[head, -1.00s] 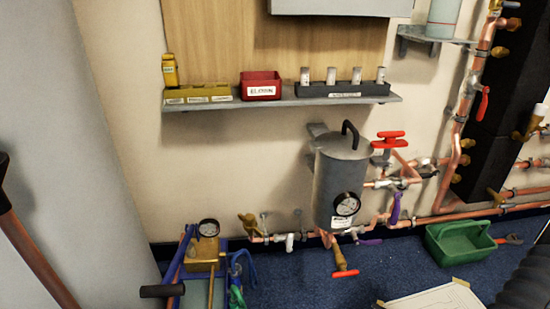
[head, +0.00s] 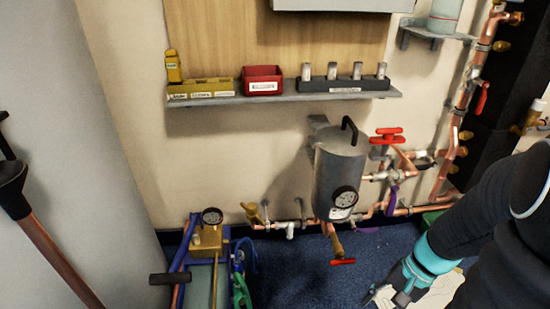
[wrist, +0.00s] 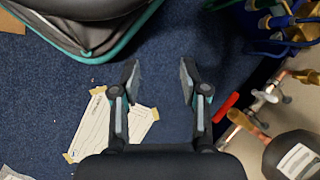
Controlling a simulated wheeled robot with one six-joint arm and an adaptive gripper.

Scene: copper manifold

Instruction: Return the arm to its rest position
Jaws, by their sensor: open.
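My gripper (wrist: 158,82) is open and empty in the wrist view, its two fingers apart above the blue carpet. In the head view my arm reaches in from the right edge, and my gripper (head: 388,296) shows low at the bottom right, pointing down and to the left. Nothing is between the fingers.
A grey tank (head: 338,180) with a gauge and red-handled valves stands left of my arm. Copper pipes (head: 468,100) run at the right. A blue-framed pump cart (head: 208,262) stands lower left. A shelf (head: 225,100) holds bins. Paper sheets (wrist: 100,125) lie on the carpet (wrist: 225,45).

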